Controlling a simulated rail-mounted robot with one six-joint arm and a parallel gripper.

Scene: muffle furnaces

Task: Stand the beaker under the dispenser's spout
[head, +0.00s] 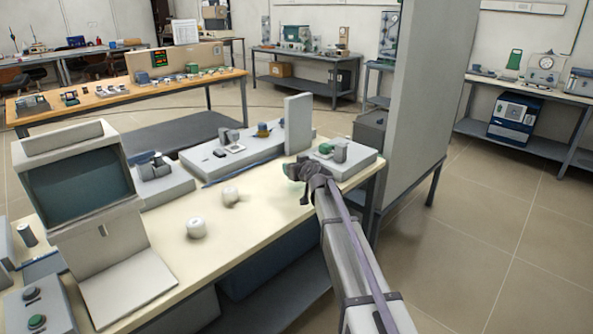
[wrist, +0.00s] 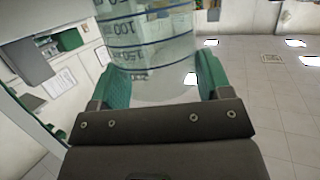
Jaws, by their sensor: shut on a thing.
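My gripper (wrist: 158,72) is shut on a clear beaker (wrist: 148,45) with dark volume marks and a blue line around it. Green finger pads press on both sides of the beaker, and its top is cut off by the frame. In the head view my gripper (head: 305,172) is above the right end of the cream bench, and the beaker is too small and covered to make out. A low grey unit with a green part (head: 340,153) stands just beyond my gripper. I cannot tell whether it is the dispenser, and no spout is clear.
Two white round pieces (head: 196,228) lie on the cream bench (head: 262,222). A boxy unit with a dark front (head: 90,185) stands at the left. An upright grey panel (head: 298,124) stands behind my gripper. A tall grey partition (head: 403,90) rises at right.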

